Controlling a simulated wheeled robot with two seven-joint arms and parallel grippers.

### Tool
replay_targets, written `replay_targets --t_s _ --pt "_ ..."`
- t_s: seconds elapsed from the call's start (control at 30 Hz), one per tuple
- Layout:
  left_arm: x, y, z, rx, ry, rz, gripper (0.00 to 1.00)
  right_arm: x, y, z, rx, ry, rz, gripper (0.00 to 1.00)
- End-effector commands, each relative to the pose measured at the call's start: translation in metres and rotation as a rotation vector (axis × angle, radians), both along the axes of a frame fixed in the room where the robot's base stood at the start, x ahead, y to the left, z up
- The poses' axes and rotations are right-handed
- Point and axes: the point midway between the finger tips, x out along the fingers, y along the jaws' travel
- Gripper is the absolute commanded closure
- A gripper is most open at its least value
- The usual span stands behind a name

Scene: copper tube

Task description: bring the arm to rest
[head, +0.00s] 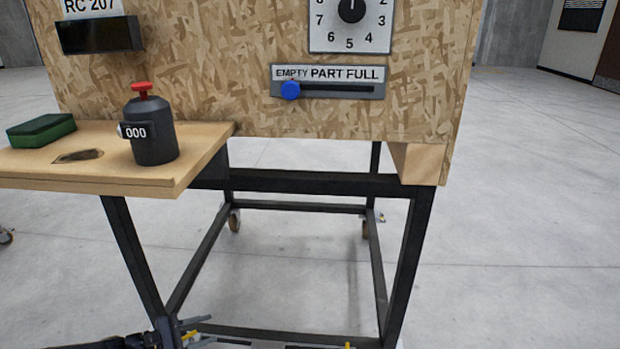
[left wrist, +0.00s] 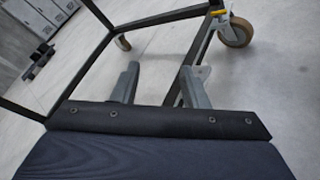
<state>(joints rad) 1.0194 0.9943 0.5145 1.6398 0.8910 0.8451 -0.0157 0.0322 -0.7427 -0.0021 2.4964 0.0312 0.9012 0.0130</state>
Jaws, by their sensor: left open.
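My left gripper (head: 208,332) is low at the bottom edge of the head view, near the lower front left of the black stand. It also shows in the left wrist view (left wrist: 161,76), with its two grey fingers apart and nothing between them. Part of the stand's black frame (left wrist: 85,70) and a caster (left wrist: 236,32) are beyond the fingers there. I cannot tell whether the fingers touch the frame. My right gripper cannot be made out in either view.
A chipboard panel on the black stand (head: 300,182) carries a dial (head: 350,35) and a slider with a blue knob (head: 290,89). A wooden shelf (head: 110,176) holds a black counter with a red button (head: 153,130) and a green sponge (head: 41,130). Open floor lies right.

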Motion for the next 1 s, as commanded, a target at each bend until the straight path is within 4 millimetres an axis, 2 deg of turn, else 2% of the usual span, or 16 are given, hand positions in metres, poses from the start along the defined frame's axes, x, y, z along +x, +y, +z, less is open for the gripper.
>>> replay_targets --t_s 0.03,0.2,0.37,0.5,0.7,0.8,1.0 --pt "-0.009 -0.014 0.025 0.099 -0.032 -0.093 0.60 0.000 0.000 0.000 0.000 0.000 0.000 0.59" --pt "-0.051 -0.046 0.085 0.392 -0.121 -0.345 0.60 0.000 0.000 0.000 0.000 0.000 0.000 0.59" --pt "-0.100 -0.063 0.133 0.657 -0.213 -0.522 0.60 0.000 0.000 0.000 0.000 0.000 0.000 0.59" --pt "-0.146 -0.070 0.168 0.873 -0.304 -0.629 0.60 0.000 0.000 0.000 0.000 0.000 0.000 0.59" --pt "-0.211 -0.071 0.199 1.124 -0.439 -0.709 0.60 0.000 0.000 0.000 0.000 0.000 0.000 0.59" --pt "-0.234 -0.070 0.204 1.205 -0.495 -0.722 0.60 0.000 0.000 0.000 0.000 0.000 0.000 0.59" --pt "-0.266 -0.068 0.207 1.318 -0.590 -0.729 0.60 0.000 0.000 0.000 0.000 0.000 0.000 0.59"
